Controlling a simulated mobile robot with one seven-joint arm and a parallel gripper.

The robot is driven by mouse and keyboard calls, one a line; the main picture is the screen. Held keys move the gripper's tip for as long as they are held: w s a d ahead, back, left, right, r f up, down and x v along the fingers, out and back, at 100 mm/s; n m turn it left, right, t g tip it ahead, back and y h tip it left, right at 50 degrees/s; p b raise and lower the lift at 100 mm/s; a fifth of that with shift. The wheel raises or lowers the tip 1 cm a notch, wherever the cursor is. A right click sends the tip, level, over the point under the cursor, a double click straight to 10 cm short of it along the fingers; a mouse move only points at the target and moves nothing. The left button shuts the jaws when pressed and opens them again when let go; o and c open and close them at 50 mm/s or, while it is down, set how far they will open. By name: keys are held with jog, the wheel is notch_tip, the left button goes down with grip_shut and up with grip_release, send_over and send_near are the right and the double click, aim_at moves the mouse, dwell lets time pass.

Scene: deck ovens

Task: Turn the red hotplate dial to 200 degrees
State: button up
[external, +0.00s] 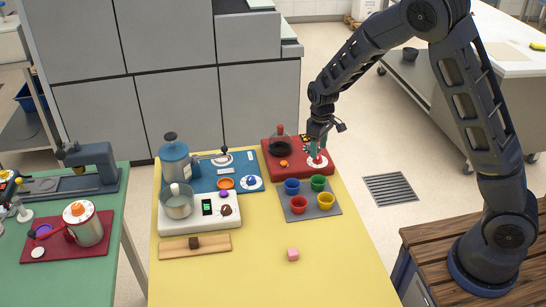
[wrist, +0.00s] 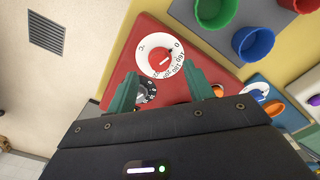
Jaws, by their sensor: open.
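The red hotplate (external: 285,167) stands at the far right of the yellow table. Its dial (external: 317,161) is a white disc with a red centre knob. In the wrist view the dial (wrist: 160,52) shows numbers around its rim, with 0 at its right; I cannot tell its exact setting. My gripper (external: 319,151) points down at the dial in the external view. In the wrist view my gripper (wrist: 163,84) is open, its green fingers apart with nothing held. The dial appears just beyond the fingertips. I cannot tell whether they touch it.
A small black dial (wrist: 147,93) shows between my fingers. A glass vessel with dark contents (external: 280,146) stands on the hotplate. A grey tray (external: 325,209) with several coloured cups lies in front. A blue station (external: 210,172) and a white scale (external: 225,219) stand left.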

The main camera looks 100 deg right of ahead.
aim_at(318, 157)
jog(key=shift+f, duration=1.7)
jog(key=shift+c, duration=0.4)
jog(key=c, duration=0.9)
